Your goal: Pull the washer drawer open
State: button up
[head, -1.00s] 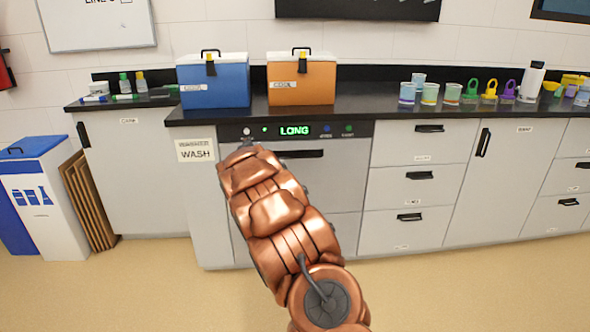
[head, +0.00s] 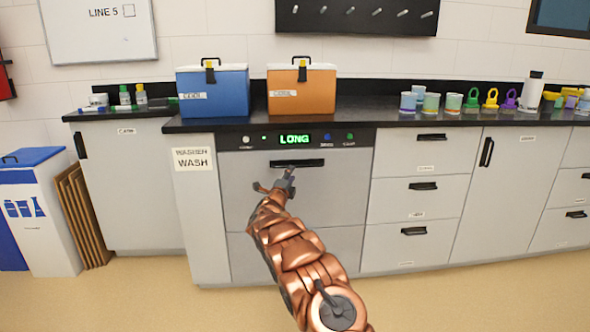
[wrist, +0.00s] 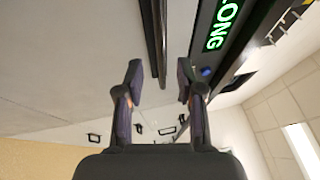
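The washer (head: 240,140) is built in under the counter, with a dark control strip lit green with "LONG". Its grey drawer front (head: 330,195) is closed, flush with the panel below. The black bar handle (head: 312,162) runs across the top of the drawer, and shows as a dark upright bar in the wrist view (wrist: 153,35). My gripper (head: 286,178) is just below the handle in the head view. In the wrist view my gripper (wrist: 160,78) is open, with the bar showing between its two fingertips. I see no finger touching it; the exact depth is unclear.
A blue cooler (head: 212,95) and an orange cooler (head: 301,95) stand on the counter above. Drawers with black handles (head: 423,186) are to the right. A blue-and-white bin (head: 38,215) and brown panels (head: 82,220) stand left. The floor in front is clear.

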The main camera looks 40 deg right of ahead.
jog(key=x, duration=0.6)
dwell(0.4)
jog(key=shift+d, duration=0.1)
dwell(0.3)
grip_shut()
dwell(0.5)
